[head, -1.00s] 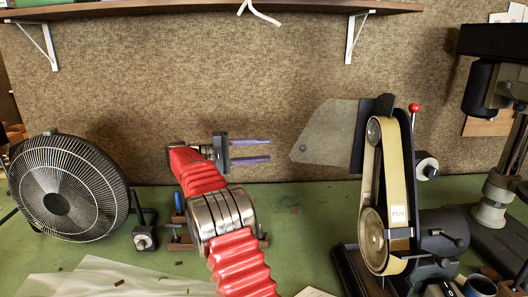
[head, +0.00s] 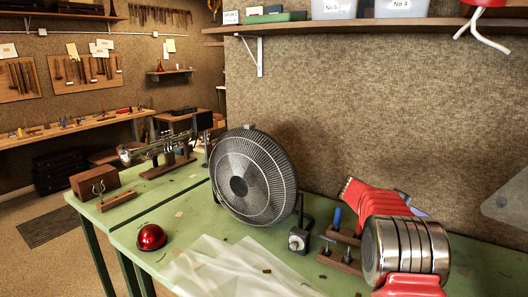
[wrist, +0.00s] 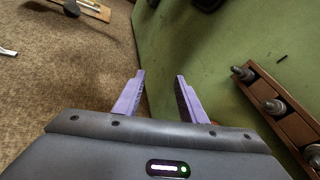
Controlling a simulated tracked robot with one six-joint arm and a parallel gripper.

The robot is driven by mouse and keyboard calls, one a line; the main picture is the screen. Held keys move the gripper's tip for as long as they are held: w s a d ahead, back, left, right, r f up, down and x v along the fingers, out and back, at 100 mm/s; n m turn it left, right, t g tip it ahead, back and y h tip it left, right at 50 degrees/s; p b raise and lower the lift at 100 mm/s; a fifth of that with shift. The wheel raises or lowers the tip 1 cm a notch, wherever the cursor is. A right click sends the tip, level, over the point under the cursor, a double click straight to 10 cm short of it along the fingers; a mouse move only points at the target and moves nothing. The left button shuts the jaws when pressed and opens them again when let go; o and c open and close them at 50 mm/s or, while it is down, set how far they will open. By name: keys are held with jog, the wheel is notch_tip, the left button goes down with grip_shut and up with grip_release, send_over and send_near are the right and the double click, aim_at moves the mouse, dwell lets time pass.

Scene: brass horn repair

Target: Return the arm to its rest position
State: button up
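My red ribbed arm with its banded metal joint stands at the lower right of the head view. My gripper is mostly hidden behind the arm there; only a little of a purple finger shows. In the wrist view my gripper (wrist: 161,93) has its two purple fingers apart with nothing between them. They are over the edge of the green bench (wrist: 225,55), with brown floor (wrist: 60,80) to the left.
A black fan (head: 254,178) stands on the bench left of my arm. A wooden rack (wrist: 272,108) with metal pegs is right of the fingers in the wrist view. A red dome (head: 151,237) and translucent sheet (head: 215,268) lie at the front. A shelf (head: 340,27) hangs above.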

jog(key=s+a+f+n+t+y, duration=0.1)
jog(key=s+a+f+t+y, duration=0.1)
jog(key=s+a+y, duration=0.5)
jog(key=s+a+f+t+y, duration=0.1)
jog(key=s+a+f+t, duration=0.1)
jog(key=s+a, duration=0.6)
jog(key=s+a+r+t+y, duration=0.2)
jog(key=s+a+t, duration=0.1)
jog(key=s+a, duration=0.5)
jog(key=s+a+r+t+y, duration=0.2)
jog(key=s+a+r+t, duration=0.1)
jog(key=s+a, duration=0.6)
jog(key=shift+s+a+r+y, duration=0.25)
jog(key=shift+a+y, duration=0.15)
jog(key=shift+a, duration=0.65)
jog(key=shift+c, duration=0.3)
